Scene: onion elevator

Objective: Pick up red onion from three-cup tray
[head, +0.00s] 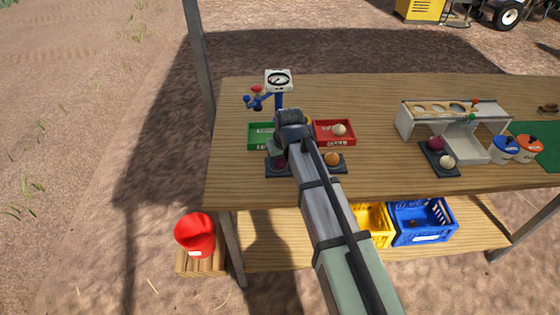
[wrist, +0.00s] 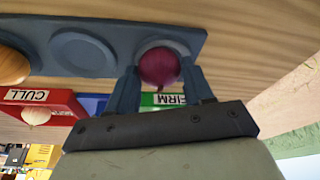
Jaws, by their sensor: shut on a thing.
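The red onion (wrist: 159,66) is dark purple and sits between the two fingers of my gripper (wrist: 160,78) in the wrist view. My gripper is shut on it. The onion is at the end cup of the dark three-cup tray (wrist: 122,36); I cannot tell whether it is lifted clear of the cup. The middle cup (wrist: 80,50) is empty. An orange-yellow onion (wrist: 12,66) is in the other end cup. In the head view my arm covers the tray's middle, and the red onion (head: 281,164) shows partly at the left.
Behind the tray are a green FIRM bin (head: 257,142) and a red CULL bin (head: 350,126) holding a pale onion (head: 339,130). A dial scale (head: 278,80) stands behind them. Right are another dark tray (head: 430,162) and a grey rack (head: 403,122). Wood between is clear.

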